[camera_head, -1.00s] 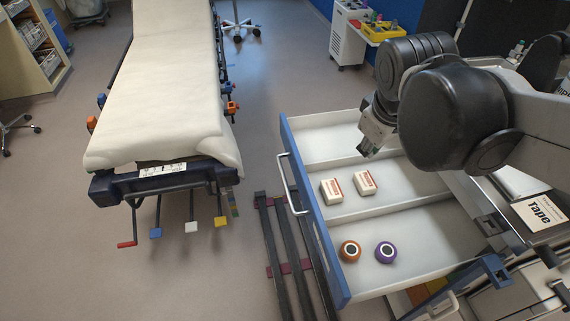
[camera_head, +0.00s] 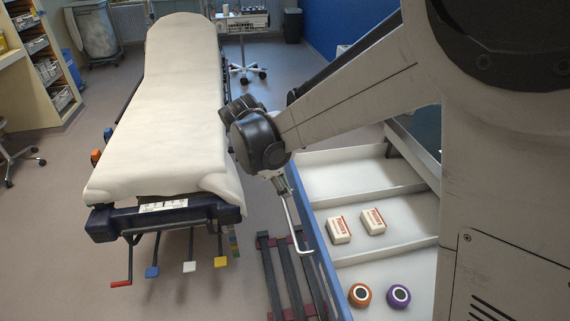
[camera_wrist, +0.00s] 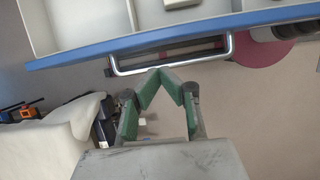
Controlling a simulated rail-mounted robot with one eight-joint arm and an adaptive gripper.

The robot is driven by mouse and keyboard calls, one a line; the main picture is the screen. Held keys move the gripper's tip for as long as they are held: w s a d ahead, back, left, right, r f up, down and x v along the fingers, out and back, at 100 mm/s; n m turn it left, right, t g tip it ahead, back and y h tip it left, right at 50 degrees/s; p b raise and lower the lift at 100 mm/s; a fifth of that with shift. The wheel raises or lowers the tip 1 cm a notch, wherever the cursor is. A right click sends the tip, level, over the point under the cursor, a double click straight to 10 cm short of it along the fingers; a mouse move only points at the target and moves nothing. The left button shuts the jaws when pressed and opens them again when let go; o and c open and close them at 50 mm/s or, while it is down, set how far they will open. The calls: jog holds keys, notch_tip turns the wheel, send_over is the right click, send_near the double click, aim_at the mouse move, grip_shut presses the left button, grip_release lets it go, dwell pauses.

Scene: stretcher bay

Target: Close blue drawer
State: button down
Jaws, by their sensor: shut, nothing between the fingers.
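The blue drawer (camera_head: 318,262) stands pulled out at the lower right of the head view, its white compartments showing. Its pale bar handle (camera_head: 293,222) sticks out from the blue front. In the wrist view, the blue front (camera_wrist: 190,33) crosses the top and the handle (camera_wrist: 172,67) lies below it. My gripper (camera_wrist: 161,70) is shut and empty. Its fingertips are at the handle bar's outer side; I cannot tell whether they touch it. In the head view my gripper (camera_head: 281,186) shows small near the handle's far end, partly hidden by my arm.
Two small white-and-red boxes (camera_head: 339,230) lie in the middle compartment. An orange roll (camera_head: 360,295) and a purple roll (camera_head: 398,295) lie in the near one. A stretcher (camera_head: 165,120) stands to the left. A dark slatted rack (camera_head: 285,280) lies on the floor beside the drawer front.

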jog(key=f, duration=0.1)
jog(key=b, duration=0.1)
send_over(302, 222)
jog(key=a, duration=0.2)
notch_tip(302, 222, down, 8)
jog(key=shift+f, duration=0.45)
